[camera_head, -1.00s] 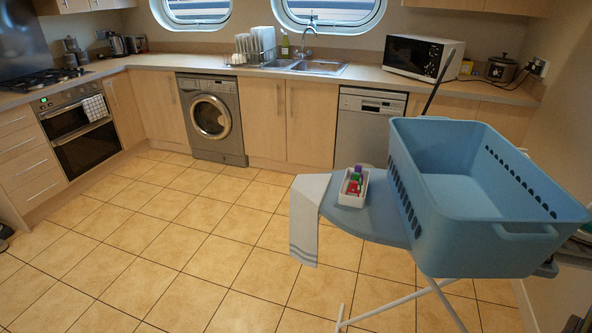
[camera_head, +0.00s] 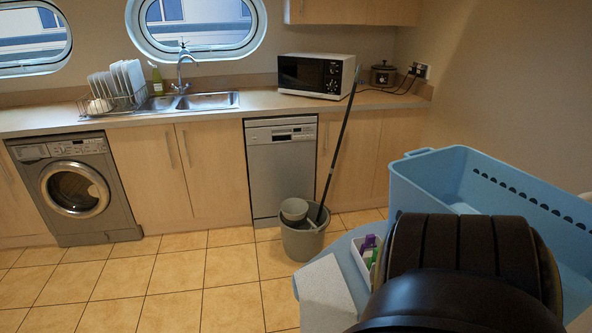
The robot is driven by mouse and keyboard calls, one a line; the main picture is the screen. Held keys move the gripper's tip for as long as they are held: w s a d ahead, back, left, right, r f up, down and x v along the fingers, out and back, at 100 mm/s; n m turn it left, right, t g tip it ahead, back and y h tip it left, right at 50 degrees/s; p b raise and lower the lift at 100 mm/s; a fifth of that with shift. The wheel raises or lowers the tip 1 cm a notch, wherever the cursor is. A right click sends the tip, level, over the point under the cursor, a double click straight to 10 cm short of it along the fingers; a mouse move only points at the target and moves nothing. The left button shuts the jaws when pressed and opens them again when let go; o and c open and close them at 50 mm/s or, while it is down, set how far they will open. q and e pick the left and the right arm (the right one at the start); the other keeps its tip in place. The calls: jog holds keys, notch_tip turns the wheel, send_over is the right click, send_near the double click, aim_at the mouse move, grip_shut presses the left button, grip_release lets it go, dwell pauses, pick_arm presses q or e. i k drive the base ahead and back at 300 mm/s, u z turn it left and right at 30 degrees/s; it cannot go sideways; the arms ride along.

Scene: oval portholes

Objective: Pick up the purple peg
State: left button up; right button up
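A small purple thing (camera_head: 369,242), which looks like the purple peg, is in a white tray (camera_head: 360,257) on the blue ironing board (camera_head: 346,243). Only a little of it shows. A green piece (camera_head: 374,258) is beside it in the tray. A large dark ribbed arm part of mine covers the right side of the tray and much of the board. Neither of my grippers is in view.
A big blue basket (camera_head: 430,178) stands on the board at the right, partly hidden. A light cloth (camera_head: 325,295) hangs over the board's left end. A grey bucket (camera_head: 302,243) with a mop (camera_head: 340,140) stands behind. Tiled floor at left is clear.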

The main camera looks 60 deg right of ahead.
aim_at(370, 239)
jog(key=z, duration=0.05)
jog(key=i, duration=1.25)
jog(key=z, duration=4)
